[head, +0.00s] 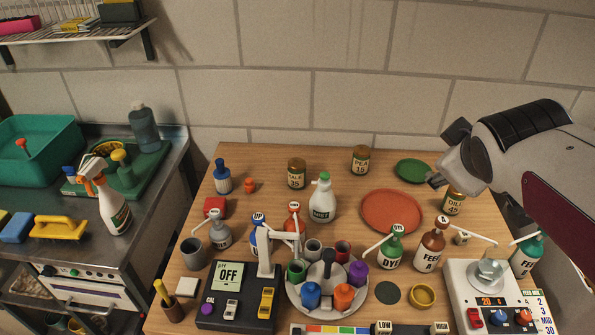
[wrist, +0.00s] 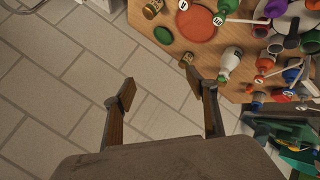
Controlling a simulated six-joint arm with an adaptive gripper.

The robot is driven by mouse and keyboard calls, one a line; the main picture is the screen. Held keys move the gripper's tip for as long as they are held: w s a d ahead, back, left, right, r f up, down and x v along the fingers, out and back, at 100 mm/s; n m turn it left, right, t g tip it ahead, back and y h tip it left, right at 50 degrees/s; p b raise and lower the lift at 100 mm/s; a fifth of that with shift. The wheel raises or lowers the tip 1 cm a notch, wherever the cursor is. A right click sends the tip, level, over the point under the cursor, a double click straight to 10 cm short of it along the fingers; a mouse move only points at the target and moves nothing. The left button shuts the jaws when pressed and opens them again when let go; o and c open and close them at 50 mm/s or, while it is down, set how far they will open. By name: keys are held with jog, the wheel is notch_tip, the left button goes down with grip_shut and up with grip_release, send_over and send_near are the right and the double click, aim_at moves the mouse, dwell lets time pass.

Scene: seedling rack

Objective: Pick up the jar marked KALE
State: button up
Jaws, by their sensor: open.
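The KALE jar (head: 297,173) is a small brown jar with a cream label, standing upright at the back of the wooden table, left of centre. The PEA jar (head: 360,160) stands to its right, and the DILL jar (head: 453,200) stands at the right by the orange plate. My gripper (head: 446,158) is raised at the upper right, well apart from the KALE jar. In the wrist view my gripper (wrist: 162,86) is open and empty over the floor beside the table. A brown jar (wrist: 186,60) shows near one finger there; its label is unreadable.
A white spray-type bottle (head: 322,198) stands in front of the KALE jar, to its right. A blue bottle (head: 222,176) and a small orange item (head: 249,185) stand to its left. The orange plate (head: 375,229) and green plate (head: 412,171) lie at the right.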

jog(key=w+a+r+n+t+y, duration=0.15)
jog(key=w+n, duration=0.25)
jog(key=w, duration=0.4)
jog(key=w+r+n+t+h, duration=0.1)
jog(key=w+r+n+t, duration=0.15)
jog(key=w+n, duration=0.45)
jog(key=w+a+f+n+y, duration=0.25)
jog(key=w+a+n, duration=0.2)
jog(key=w, duration=0.35)
jog(key=w+a+f+n+y, duration=0.1)
jog(key=w+a+n+y, duration=0.2)
jog(key=w+n, duration=0.35)
jog(key=w+a+f+n+y, duration=0.3)
jog(key=w+a+f+n, duration=0.1)
jog(key=w+f, duration=0.1)
jog(key=n+g+y, duration=0.6)
jog(key=n+g, duration=0.4)
jog(key=n, duration=0.6)
send_near(297, 174)
jog(key=w+a, duration=0.1)
jog(key=w+a+f, duration=0.1)
jog(key=shift+w+a+f, duration=0.2)
jog(key=shift+w+a, duration=0.05)
jog(key=shift+w, duration=0.1)
jog(key=shift+a, duration=0.15)
